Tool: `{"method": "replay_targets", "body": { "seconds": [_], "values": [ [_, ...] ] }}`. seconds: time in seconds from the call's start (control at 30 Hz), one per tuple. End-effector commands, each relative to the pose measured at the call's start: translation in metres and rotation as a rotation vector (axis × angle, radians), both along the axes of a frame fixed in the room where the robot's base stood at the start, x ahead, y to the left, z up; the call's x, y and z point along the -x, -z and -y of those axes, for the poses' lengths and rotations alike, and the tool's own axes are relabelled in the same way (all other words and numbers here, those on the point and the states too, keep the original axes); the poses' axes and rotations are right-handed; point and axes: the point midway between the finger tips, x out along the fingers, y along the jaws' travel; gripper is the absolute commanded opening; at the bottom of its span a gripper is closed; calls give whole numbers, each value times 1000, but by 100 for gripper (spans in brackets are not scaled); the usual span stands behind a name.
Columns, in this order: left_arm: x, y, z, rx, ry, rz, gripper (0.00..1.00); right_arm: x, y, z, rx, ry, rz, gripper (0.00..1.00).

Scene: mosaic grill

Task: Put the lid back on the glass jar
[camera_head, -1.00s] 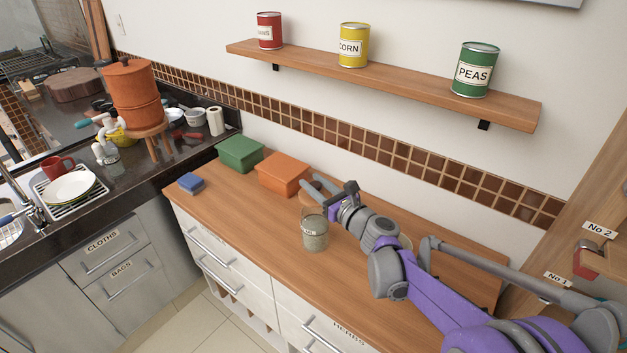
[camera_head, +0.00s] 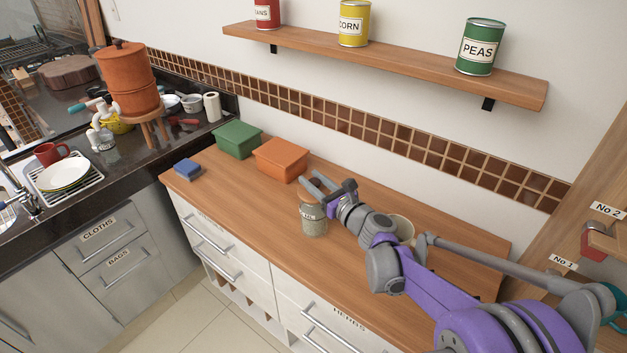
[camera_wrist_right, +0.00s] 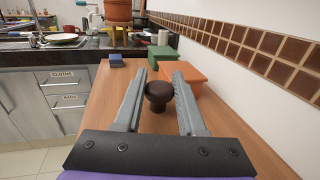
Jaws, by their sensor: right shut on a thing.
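The glass jar (camera_head: 314,222) stands upright on the wooden counter in the head view, with pale contents and a label. The lid has a dark brown round knob (camera_wrist_right: 158,92), seen between the fingers in the right wrist view. My right gripper (camera_head: 315,186) is shut on the lid and holds it at the jar's mouth in the head view. The fingers hide part of the rim, so I cannot tell whether lid and jar touch. The jar does not show clearly in the wrist view. My left gripper is not in view.
A green box (camera_head: 238,139), an orange box (camera_head: 281,160) and a blue sponge-like block (camera_head: 187,169) sit on the counter (camera_head: 235,190) to the left. A beige round container (camera_head: 403,228) is partly hidden behind my right arm. A shelf (camera_head: 390,68) with cans hangs above.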

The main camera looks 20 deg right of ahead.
Motion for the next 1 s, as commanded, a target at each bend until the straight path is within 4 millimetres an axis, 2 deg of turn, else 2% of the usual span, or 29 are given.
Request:
{"method": "replay_targets", "body": {
  "seconds": [0.57,0.6,0.7,0.77,1.0],
  "values": [
    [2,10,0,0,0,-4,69,0,13,0,0,0,0,0],
    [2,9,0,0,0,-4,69,0,12,0,0,0,0,45],
    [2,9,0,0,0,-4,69,0,12,0,0,0,0,63],
    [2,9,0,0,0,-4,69,0,12,0,0,0,0,74],
    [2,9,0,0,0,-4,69,0,12,0,0,0,0,74]
  ]
}}
